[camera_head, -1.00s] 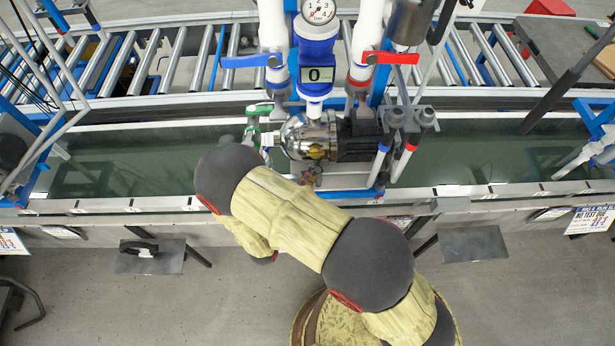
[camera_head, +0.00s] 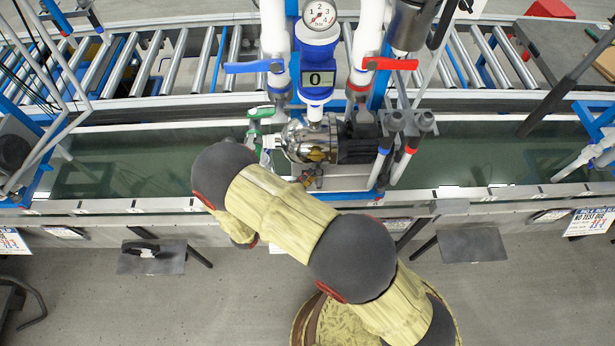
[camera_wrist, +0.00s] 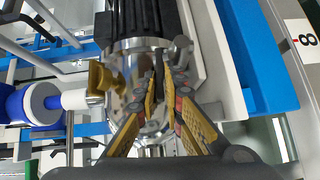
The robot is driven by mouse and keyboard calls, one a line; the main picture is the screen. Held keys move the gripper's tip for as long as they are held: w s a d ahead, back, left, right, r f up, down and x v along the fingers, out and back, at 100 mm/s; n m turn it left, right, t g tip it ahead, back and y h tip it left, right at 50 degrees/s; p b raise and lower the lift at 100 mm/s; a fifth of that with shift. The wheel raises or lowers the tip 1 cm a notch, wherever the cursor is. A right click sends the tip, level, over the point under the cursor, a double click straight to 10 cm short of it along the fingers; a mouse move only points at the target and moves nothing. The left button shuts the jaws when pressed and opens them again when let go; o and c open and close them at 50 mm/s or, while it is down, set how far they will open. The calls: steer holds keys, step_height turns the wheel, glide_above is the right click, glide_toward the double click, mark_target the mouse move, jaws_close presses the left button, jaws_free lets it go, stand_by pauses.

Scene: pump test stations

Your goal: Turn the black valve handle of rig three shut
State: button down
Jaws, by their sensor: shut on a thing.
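My gripper (camera_wrist: 163,82) shows in the wrist view with its yellow-padded fingers close together. A thin black piece, seemingly the black valve handle (camera_wrist: 159,68), stands between the fingertips, in front of the chrome pump body (camera_wrist: 128,62). The fingers are shut on it. How far the handle is turned is hard to tell. In the head view the chrome pump (camera_head: 309,143) sits on the middle rig, and my arm reaches up to its lower left. My forearm hides most of the gripper and the handle there.
A green lever (camera_head: 261,112) is left of the pump. Grey pipes (camera_head: 399,150) stand close on its right. The trough's front edge (camera_head: 110,205) runs below.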

steer(key=shift+w, duration=0.1)
steer(key=c, duration=2)
jaws_free()
steer(key=shift+o, duration=0.5)
steer(key=v, duration=1.2)
steer(key=shift+w+a+m, duration=0.1)
steer(key=shift+m, duration=0.2)
